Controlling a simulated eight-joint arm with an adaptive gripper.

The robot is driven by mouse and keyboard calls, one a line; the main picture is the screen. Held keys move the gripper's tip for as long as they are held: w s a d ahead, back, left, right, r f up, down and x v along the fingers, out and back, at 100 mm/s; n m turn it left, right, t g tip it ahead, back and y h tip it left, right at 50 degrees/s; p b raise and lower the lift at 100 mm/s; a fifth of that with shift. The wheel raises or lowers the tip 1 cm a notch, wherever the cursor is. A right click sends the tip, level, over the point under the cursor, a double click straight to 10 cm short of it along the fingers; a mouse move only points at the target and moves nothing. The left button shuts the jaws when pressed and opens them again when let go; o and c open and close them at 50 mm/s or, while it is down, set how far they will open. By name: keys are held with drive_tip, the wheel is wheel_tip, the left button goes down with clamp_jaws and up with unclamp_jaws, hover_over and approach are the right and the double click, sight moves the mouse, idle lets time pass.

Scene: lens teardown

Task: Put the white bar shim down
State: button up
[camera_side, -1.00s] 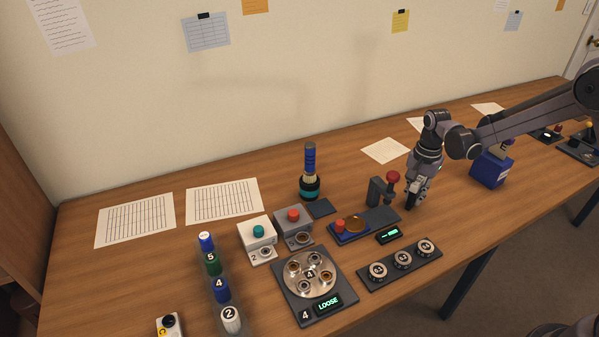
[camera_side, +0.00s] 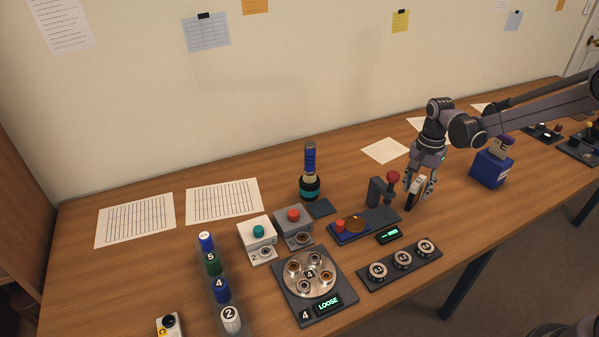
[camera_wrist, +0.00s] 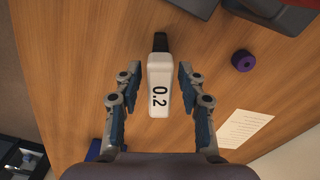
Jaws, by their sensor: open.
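The white bar shim (camera_wrist: 159,75), marked 0.2 and with a dark end, lies between my fingers in the wrist view. A gap shows on each side of it, so neither finger touches it. It appears to be at the wooden table top; its exact contact is hard to tell. My gripper (camera_wrist: 158,78) is open around the shim. In the side view my gripper (camera_side: 416,203) is low over the table, just right of the red-knobbed dark fixture.
The dark fixture (camera_side: 377,192) stands close left of my gripper. A blue box (camera_side: 491,169) stands to the right. A purple round piece (camera_wrist: 243,61) is near the shim. A tray of round parts (camera_side: 400,264) lies in front. Bare wood shows between my gripper and the box.

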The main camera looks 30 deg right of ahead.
wheel_tip(320, 180, up, 9)
drive_tip(key=shift+f, duration=0.2)
drive_tip(key=shift+s+r, duration=0.1)
drive_tip(key=shift+r, duration=0.35)
drive_tip(key=s+a+r+n+t, duration=0.2)
drive_tip(key=s+a+n, duration=0.3)
drive_tip(key=s, duration=0.4)
drive_tip(key=s+a+r+n+t, duration=0.2)
drive_tip(key=s+a+n+t, duration=0.3)
drive_tip(key=s+n, duration=0.3)
drive_tip(key=shift+s+r+n, duration=0.25)
drive_tip(key=shift+s+n, duration=0.05)
drive_tip(key=shift+s, duration=0.2)
